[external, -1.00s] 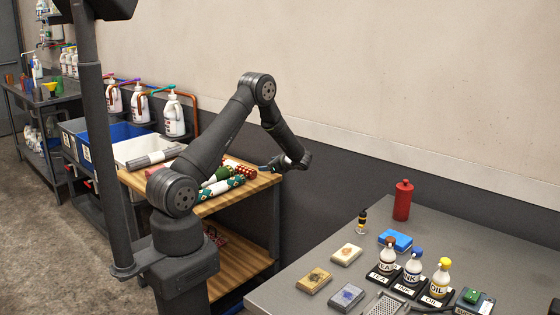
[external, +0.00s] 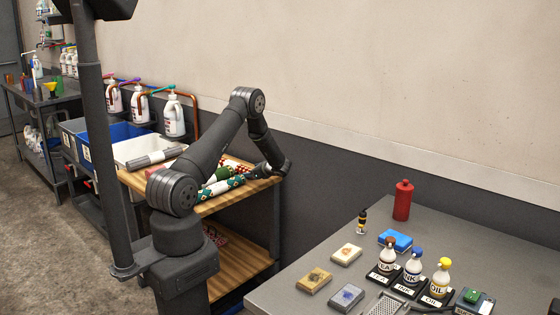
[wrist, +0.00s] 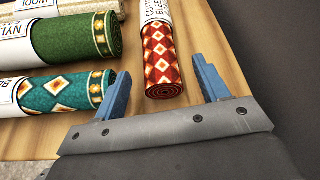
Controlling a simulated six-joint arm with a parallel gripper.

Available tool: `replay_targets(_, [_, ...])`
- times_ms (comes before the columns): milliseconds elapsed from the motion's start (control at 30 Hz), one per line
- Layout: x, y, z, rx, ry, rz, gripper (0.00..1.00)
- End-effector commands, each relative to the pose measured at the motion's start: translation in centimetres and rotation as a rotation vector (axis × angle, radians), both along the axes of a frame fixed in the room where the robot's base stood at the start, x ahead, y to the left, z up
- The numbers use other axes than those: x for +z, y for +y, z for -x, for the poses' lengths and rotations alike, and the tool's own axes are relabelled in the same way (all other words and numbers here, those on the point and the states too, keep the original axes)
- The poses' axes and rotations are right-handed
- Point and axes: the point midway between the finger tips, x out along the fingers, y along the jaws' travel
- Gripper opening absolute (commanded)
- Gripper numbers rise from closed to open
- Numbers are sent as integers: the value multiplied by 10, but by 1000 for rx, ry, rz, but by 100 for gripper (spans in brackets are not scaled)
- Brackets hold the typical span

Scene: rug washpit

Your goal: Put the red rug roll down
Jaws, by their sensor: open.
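The red rug roll (wrist: 163,62) has white and gold diamonds and a white paper label. It lies on the wooden cart top (wrist: 205,30) in the wrist view, its spiral end facing me. It also shows, partly hidden by my arm, in the external view (external: 236,163). My gripper (wrist: 165,85) is open, its two blue fingers on either side of the roll's near end. There is a gap between the roll and each finger. My gripper is low over the cart's right end in the external view.
A teal rug roll (wrist: 65,92) and a green rug roll (wrist: 75,38) lie left of the red one, the teal one close to my left finger. A grey roll (external: 155,157) lies further left. The wall stands close behind the cart.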

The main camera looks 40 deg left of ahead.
Motion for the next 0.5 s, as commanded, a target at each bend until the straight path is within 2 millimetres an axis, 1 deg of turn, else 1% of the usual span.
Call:
replay_targets(300, [-17,40,-2,1,-1,-1,68])
replay_targets(400, [-19,45,-3,-1,0,-1,68])
replay_targets(500, [-19,45,-3,-2,-1,0,68])
